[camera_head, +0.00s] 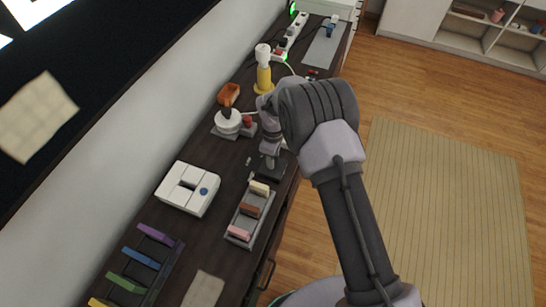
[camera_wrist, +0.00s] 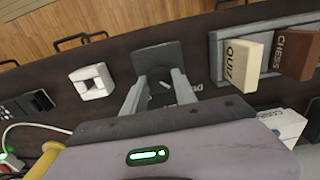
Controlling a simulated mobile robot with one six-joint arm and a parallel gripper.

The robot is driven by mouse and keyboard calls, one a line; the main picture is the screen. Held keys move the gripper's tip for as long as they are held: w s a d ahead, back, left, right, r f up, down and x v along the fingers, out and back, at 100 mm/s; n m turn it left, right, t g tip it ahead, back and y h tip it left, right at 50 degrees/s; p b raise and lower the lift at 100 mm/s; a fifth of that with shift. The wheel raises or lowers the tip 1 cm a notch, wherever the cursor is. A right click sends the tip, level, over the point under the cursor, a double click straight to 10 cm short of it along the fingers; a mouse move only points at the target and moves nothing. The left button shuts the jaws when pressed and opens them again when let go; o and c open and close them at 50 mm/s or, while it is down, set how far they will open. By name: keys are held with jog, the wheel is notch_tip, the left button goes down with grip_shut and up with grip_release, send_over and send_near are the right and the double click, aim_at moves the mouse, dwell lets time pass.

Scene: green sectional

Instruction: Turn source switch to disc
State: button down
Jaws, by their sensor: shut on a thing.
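The source switch appears to be the dark square plate (camera_wrist: 158,58) on the dark counter, straight ahead of my gripper in the wrist view. In the head view the plate (camera_head: 270,170) lies below my gripper (camera_head: 268,150). In the wrist view my gripper (camera_wrist: 161,84) points at the plate, with one finger on each side of a small light piece at the plate's near edge. The fingers are shut on the switch's knob, which is mostly hidden. Lettering beside the plate is partly covered by a finger, so I cannot read the switch's setting.
A grey tray (camera_head: 235,239) with labelled blocks, among them QUIZ (camera_wrist: 240,57) and CHESS (camera_wrist: 296,52), stands beside the plate.

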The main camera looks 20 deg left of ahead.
dwell(0.4)
jog(key=c, duration=1)
grip_release()
notch_tip(320, 180, up, 18)
jog(key=p, duration=0.4)
jog(key=shift+f, duration=0.25)
